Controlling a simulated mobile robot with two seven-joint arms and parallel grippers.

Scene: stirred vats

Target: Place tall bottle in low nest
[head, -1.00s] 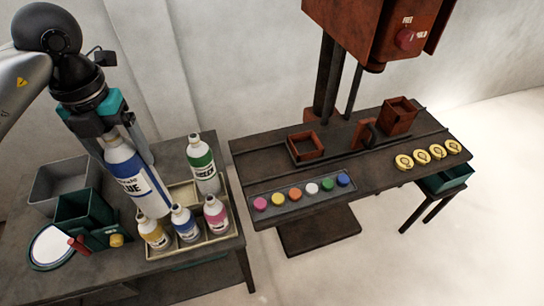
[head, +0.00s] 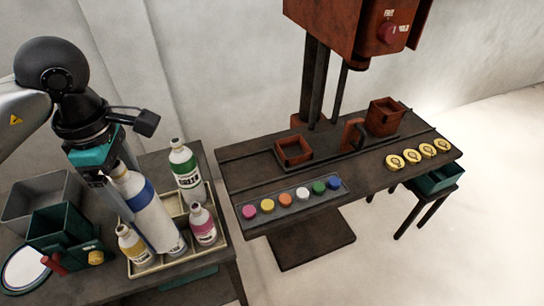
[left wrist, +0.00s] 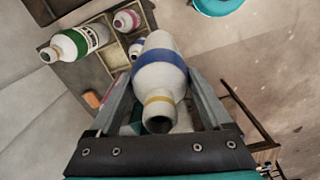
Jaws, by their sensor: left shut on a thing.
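My left gripper (head: 122,188) is shut on a tall white bottle (head: 150,215) with a blue band. The bottle leans, its neck at upper left, over the bottle tray. In the left wrist view the bottle (left wrist: 160,72) lies between the two fingers, its open mouth toward the camera. The low nest looks to be the shallow rust-red open box (head: 293,150) on the dark bench, far right of the bottle; it appears empty. A taller rust-red box (head: 384,117) stands farther right. My right gripper is out of view.
The cream tray (head: 215,240) holds a tall green-label bottle (head: 186,168), pink (head: 203,225) and yellow (head: 131,244) small bottles, and a small bottle mostly hidden. Coloured buttons (head: 303,194) line the bench front. A rust-red upright bracket (head: 353,135) stands between the boxes.

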